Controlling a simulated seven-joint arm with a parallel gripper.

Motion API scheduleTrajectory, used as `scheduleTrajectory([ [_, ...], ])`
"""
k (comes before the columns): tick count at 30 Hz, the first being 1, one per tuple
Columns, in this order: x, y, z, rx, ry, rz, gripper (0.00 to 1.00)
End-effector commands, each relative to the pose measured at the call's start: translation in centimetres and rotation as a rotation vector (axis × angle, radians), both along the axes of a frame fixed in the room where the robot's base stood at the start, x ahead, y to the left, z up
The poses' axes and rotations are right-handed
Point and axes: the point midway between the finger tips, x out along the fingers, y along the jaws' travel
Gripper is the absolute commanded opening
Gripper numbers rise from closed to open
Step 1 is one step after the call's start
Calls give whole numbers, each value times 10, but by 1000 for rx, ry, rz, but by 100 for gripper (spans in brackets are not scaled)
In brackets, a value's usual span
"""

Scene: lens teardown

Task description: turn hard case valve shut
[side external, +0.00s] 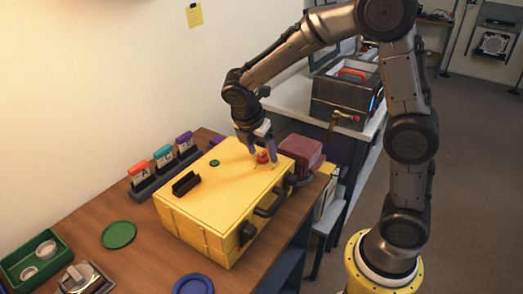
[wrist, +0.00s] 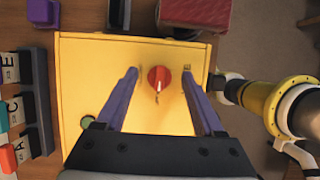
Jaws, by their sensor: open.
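The yellow hard case (side external: 215,190) stands closed on the wooden table, its black handle (side external: 270,204) facing the front right. Its valve, a red round knob (side external: 262,157), is on the top face near the back; the wrist view shows the knob (wrist: 159,78) with a pale pointer mark aimed toward the lower part of the picture. My gripper (side external: 261,154) is open and points down over the knob. In the wrist view its two purple fingers (wrist: 159,73) lie either side of the knob with a gap on both sides. I cannot tell the exact fingertip height.
A black bracket (side external: 186,184) and a green disc (side external: 214,163) sit on the case top. A dark red box (side external: 299,153) stands close behind the case. A rack of lettered tabs (side external: 165,165) is at left. Green (side external: 118,235) and blue (side external: 193,284) discs lie on the table.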

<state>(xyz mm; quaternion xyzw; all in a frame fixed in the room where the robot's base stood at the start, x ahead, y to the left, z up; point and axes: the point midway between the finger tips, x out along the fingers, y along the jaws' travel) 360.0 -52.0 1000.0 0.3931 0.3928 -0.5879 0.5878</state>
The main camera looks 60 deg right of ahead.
Motion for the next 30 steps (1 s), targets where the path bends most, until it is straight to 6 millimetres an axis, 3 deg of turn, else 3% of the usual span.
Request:
scheduleTrajectory([
  [6,0,0,0,0,0,0,70],
  [18,0,0,0,0,0,0,0],
  [30,1,0,1,-1,-1,-46,0],
])
